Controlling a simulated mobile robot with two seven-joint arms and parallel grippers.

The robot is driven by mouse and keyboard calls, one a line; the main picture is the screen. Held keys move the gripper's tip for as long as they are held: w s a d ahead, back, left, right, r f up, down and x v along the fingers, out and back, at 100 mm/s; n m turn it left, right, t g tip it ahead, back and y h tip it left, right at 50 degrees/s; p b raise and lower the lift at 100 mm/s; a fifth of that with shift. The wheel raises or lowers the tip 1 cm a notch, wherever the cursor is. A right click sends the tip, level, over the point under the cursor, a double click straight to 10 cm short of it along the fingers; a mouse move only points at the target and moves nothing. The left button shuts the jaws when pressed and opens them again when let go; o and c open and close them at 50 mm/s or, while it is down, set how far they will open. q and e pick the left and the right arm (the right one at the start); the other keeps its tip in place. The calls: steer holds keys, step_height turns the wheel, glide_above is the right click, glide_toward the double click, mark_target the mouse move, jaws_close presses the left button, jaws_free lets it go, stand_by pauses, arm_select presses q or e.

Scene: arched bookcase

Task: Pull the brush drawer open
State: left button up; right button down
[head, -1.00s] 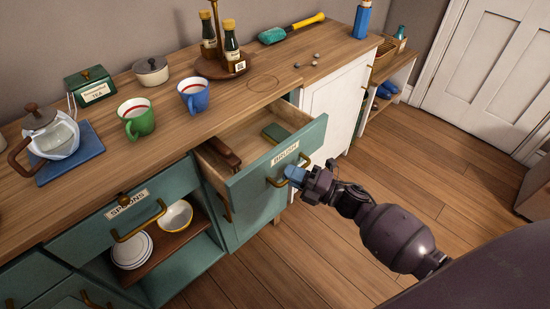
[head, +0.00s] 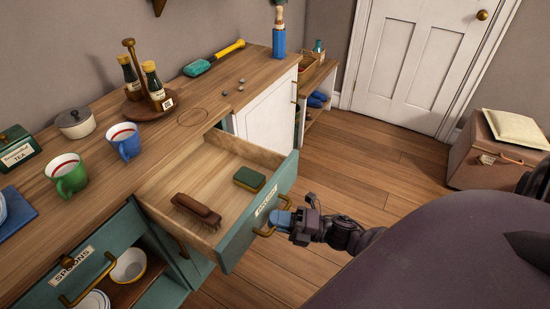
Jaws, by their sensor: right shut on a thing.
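The brush drawer (head: 229,258) stands well out from the cabinet, with its teal front and label facing right. Inside it lie a brown brush (head: 197,211) on the left and a green and yellow sponge (head: 249,179) towards the back right. My right gripper (head: 277,222) is shut on the drawer's brass handle (head: 264,232); its fingertips hide part of the handle. My left gripper is not in view.
The spoons drawer (head: 75,275) is at lower left, with bowls below it. Mugs (head: 124,141), a bottle stand (head: 146,107) and a teal brush-like tool (head: 199,67) stand or lie on the counter. Open wooden floor (head: 350,165) lies to the right, with a box (head: 490,150) beyond.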

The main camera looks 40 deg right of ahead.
steer(key=c, duration=1.2)
jaws_free()
steer(key=shift+v, duration=5.4)
